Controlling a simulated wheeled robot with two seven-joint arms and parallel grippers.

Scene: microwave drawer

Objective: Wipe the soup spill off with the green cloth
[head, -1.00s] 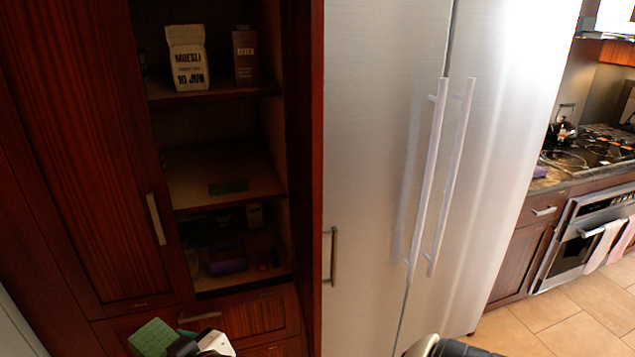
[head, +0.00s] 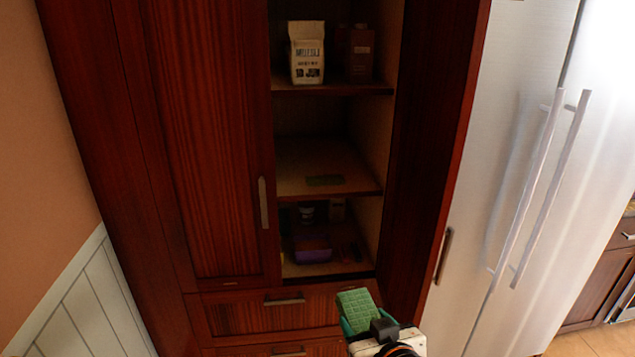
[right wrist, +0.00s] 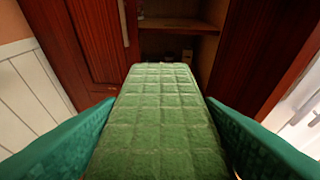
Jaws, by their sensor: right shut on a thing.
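The green cloth (head: 358,309), a quilted block-like pad, is held in my right gripper (head: 360,318) in front of the cabinet drawers. In the right wrist view the cloth (right wrist: 158,120) lies between the two teal fingers and points toward the cabinet. A flat dark green patch (head: 325,180), which looks like the soup spill, is on the middle shelf (head: 305,160) of the open cabinet. The cloth is outside the cabinet, below and apart from the patch. My left gripper is not in view.
A white labelled bag (head: 307,55) and a brown carton (head: 359,55) stand on the upper shelf. A purple box (head: 311,248) and jars sit on the lower shelf. The closed cabinet door (head: 205,140) is left of the opening; the fridge (head: 520,120) is right.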

